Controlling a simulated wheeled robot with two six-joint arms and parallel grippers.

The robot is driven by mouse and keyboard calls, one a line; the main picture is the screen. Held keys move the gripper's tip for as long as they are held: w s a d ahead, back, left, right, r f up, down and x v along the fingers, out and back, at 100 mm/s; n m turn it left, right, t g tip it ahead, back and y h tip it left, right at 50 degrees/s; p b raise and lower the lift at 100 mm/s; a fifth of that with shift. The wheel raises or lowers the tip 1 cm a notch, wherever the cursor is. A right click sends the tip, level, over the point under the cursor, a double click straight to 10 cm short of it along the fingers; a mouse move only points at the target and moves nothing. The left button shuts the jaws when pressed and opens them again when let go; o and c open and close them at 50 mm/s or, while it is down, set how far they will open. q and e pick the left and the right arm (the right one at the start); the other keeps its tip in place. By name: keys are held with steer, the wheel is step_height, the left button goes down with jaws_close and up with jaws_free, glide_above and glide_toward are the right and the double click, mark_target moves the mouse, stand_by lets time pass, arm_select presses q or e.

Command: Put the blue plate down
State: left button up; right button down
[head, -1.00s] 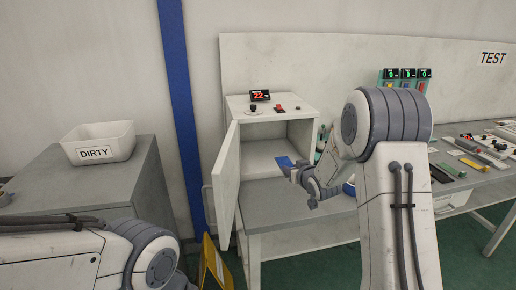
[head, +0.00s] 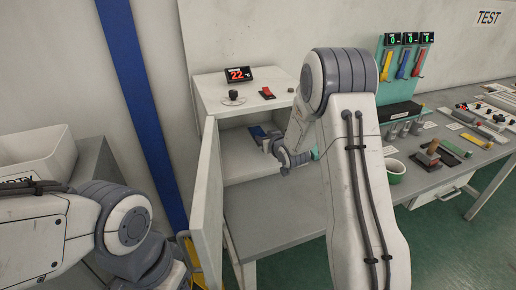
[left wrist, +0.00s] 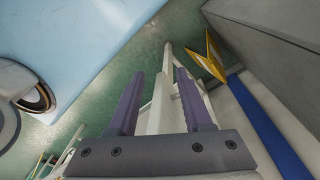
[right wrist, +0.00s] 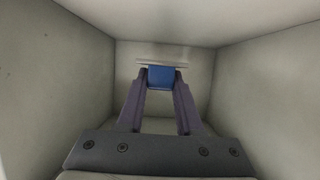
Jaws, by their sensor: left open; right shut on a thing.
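The blue plate (right wrist: 161,77) is a small flat piece between the fingertips of my right gripper (right wrist: 160,82), which is shut on it. In the right wrist view they are inside a pale box-shaped chamber. In the head view the blue plate (head: 257,132) shows at the opening of the white cabinet (head: 236,165), ahead of my right gripper (head: 268,145). I cannot tell whether the plate touches the chamber floor. My left gripper (left wrist: 158,85) is open and empty, pointing down toward the green floor.
The cabinet door (head: 208,205) stands open on the left. A display reading 22 (head: 239,75), a knob and a red switch sit on top. A white bin (head: 35,152) is at the left. A green-and-white cup (head: 394,170) and several tools lie on the bench at right.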

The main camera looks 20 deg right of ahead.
mark_target(260, 159)
steer(key=shift+w+a+f, duration=0.25)
steer(key=shift+a+f, duration=0.45)
steer(key=shift+f, duration=0.25)
step_height(260, 159, down, 4)
steer(key=shift+a, duration=0.1)
steer(key=shift+f, duration=0.2)
steer(key=c, duration=0.6)
jaws_free()
steer(key=shift+s, duration=0.1)
steer(key=shift+o, duration=0.2)
